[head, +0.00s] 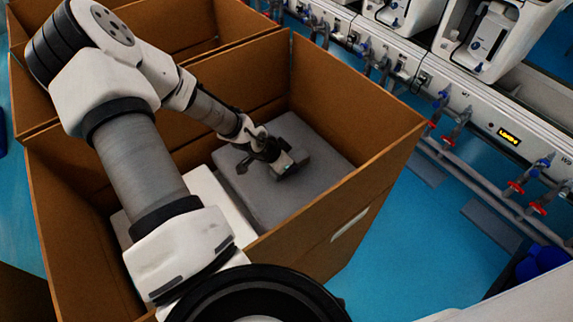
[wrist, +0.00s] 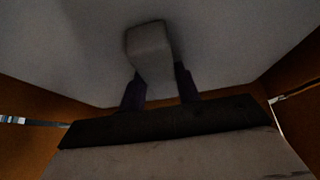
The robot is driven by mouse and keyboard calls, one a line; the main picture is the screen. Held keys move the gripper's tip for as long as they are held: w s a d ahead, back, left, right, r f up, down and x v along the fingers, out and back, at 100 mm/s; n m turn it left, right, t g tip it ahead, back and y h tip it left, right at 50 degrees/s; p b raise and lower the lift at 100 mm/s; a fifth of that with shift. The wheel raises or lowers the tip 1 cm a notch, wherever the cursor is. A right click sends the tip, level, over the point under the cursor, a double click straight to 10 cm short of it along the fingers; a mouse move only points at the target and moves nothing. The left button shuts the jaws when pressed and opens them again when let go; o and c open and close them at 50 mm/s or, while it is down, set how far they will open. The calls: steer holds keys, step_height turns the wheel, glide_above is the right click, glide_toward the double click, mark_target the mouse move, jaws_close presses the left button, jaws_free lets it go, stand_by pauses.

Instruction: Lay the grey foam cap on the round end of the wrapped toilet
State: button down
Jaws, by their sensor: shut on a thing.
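The grey foam cap (head: 262,205) shows as a broad grey slab inside the open cardboard box in the head view. A smaller grey block stands up from it at my gripper (head: 280,163). In the wrist view the two dark fingers of my gripper (wrist: 158,76) are closed on the sides of this block (wrist: 150,42), with the wide grey face of the cap (wrist: 70,45) behind it. Whether the cap rests on something or hangs free cannot be told. I cannot make out the wrapped toilet or its round end for certain; a white piece (head: 222,200) lies beside the slab, partly behind my arm.
Cardboard walls (head: 345,100) of the box rise around my gripper. More boxes (head: 180,25) adjoin at the back left. A test line (head: 480,115) with white toilets (head: 490,35) and red and blue valves runs along the right.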

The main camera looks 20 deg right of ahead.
steer(key=shift+f, duration=0.7)
steer(key=c, duration=1)
jaws_free()
steer(key=shift+f, duration=0.1)
steer(key=v, duration=1.2)
